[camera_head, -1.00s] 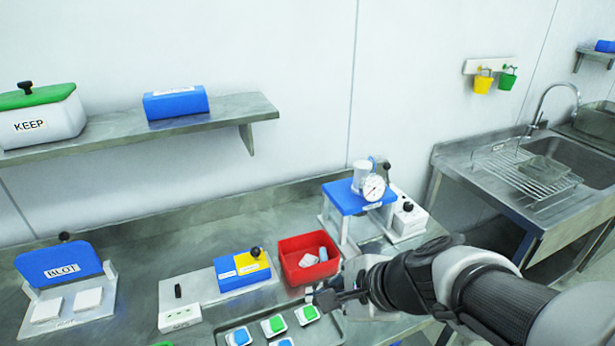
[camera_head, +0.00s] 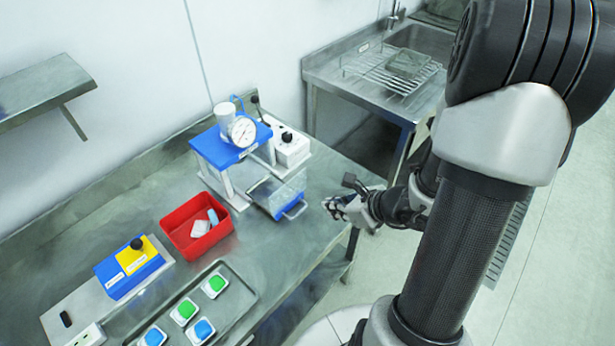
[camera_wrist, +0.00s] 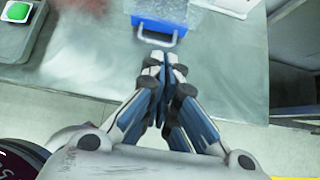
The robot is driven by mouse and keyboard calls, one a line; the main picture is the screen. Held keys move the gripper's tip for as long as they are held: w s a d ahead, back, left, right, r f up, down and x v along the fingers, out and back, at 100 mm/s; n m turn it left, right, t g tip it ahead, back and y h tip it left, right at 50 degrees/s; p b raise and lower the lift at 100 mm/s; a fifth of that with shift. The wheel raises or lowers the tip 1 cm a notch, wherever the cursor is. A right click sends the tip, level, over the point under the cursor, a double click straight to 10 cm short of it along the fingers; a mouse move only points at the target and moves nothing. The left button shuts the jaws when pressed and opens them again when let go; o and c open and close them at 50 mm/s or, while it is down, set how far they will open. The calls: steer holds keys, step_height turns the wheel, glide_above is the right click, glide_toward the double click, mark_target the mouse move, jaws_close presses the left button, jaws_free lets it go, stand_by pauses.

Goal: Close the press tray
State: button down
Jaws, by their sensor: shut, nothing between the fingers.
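The press (camera_head: 240,148) has a blue top plate with a white cylinder and a round gauge on it. Its tray (camera_head: 262,196) is slid out from under the plate towards the front right of the counter. The tray has a blue front with a pale handle (camera_head: 296,211). In the wrist view the blue tray front (camera_wrist: 152,24) and its handle (camera_wrist: 158,42) show at the top.
A white box with a black knob (camera_head: 291,148) stands right of the press. A red bin (camera_head: 169,226) with small pale items is to the left. A metal tray (camera_head: 243,293) of green and blue pads lies in front. The sink (camera_head: 425,38) is at the back right.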

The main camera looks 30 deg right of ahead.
steer(key=b+x, duration=0.1)
steer(key=x, duration=0.3)
steer(key=b+x, duration=0.2)
steer(key=x, duration=0.3)
steer(key=shift+s+a+f, duration=0.15)
steer(key=shift+a+f, duration=0.1)
steer(key=shift+a, duration=0.05)
steer(key=w, duration=0.1)
steer(key=w+a, duration=0.1)
steer(key=w, duration=0.1)
steer(key=shift+w+f+b, duration=0.1)
steer(key=shift+w+b, duration=0.1)
steer(key=shift+b, duration=0.15)
steer(key=shift+w+a, duration=0.2)
steer(key=shift+w, duration=0.3)
glide_above(263, 185)
steer(key=shift+s+b, duration=0.3)
steer(key=shift+s, duration=0.1)
steer(key=shift+w, duration=0.3)
steer(key=shift+r, duration=0.2)
